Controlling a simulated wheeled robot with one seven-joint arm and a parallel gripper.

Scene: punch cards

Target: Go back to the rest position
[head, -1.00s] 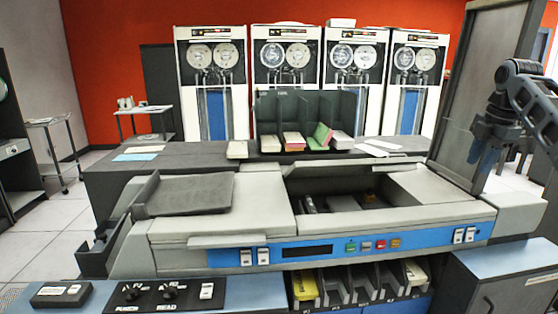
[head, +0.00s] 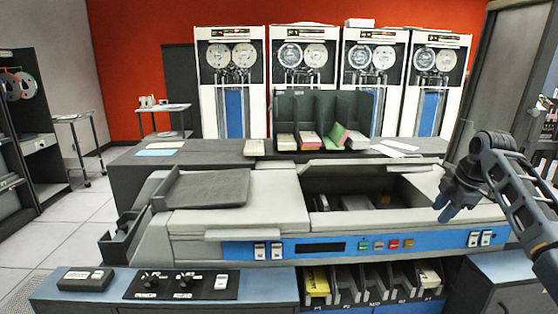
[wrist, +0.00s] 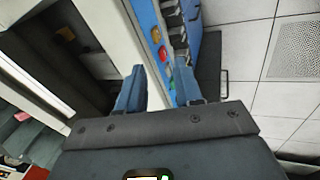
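My gripper (head: 446,208) is at the right in the head view, in front of the right end of the card machine (head: 290,220), with its blue fingers pointing down. In the wrist view my gripper (wrist: 156,85) shows two blue fingers standing apart with a clear gap between them. Nothing is held in it. Through and beside the gap I see the machine's blue front strip and its coloured buttons (wrist: 160,50).
The machine's open bay (head: 365,195) lies left of my gripper. Card slots (head: 375,285) with a yellow card stack (head: 316,281) sit below. A dark rack with card decks (head: 322,125) stands behind, before several tape cabinets (head: 230,85). Open floor (head: 60,225) lies at left.

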